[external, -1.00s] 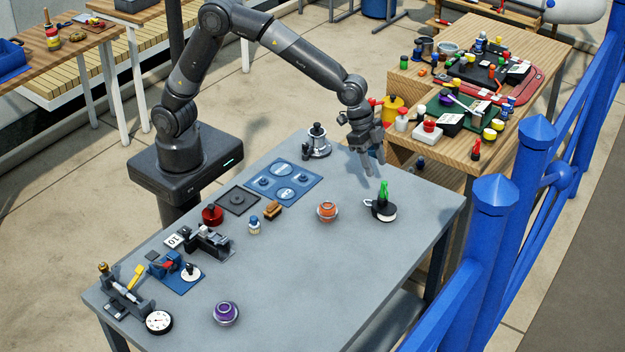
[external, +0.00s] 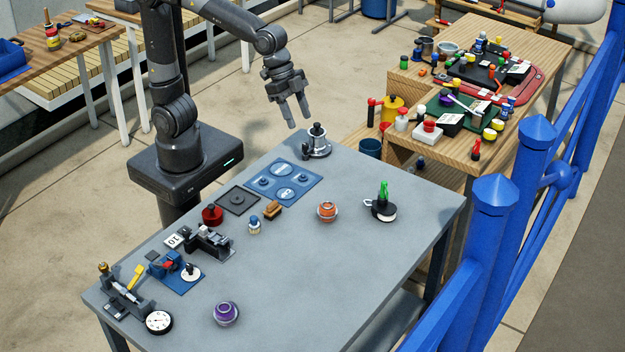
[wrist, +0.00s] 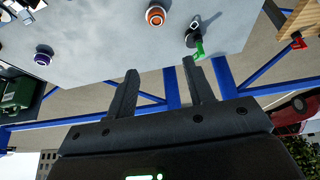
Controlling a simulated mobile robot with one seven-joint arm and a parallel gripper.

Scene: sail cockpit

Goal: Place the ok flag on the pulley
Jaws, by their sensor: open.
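A green flag (external: 383,188), which looks like the ok flag, stands upright on the black and white pulley (external: 389,216) at the right part of the grey table. In the wrist view the green flag (wrist: 199,49) shows at the pulley (wrist: 191,39), near the table edge. Any lettering on the flag is too small to read. My gripper (external: 298,122) is open and empty, raised near the table's back edge, above and left of the silver winch and well apart from the flag. Its two fingers (wrist: 160,71) show spread with nothing between them.
The silver winch (external: 317,146) stands at the back edge of the grey table (external: 310,270). An orange-topped piece (external: 327,211) and a purple one (external: 225,313) stand in the open. A blue tray (external: 312,184) lies near the back. Blue railing (external: 480,260) runs along the right.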

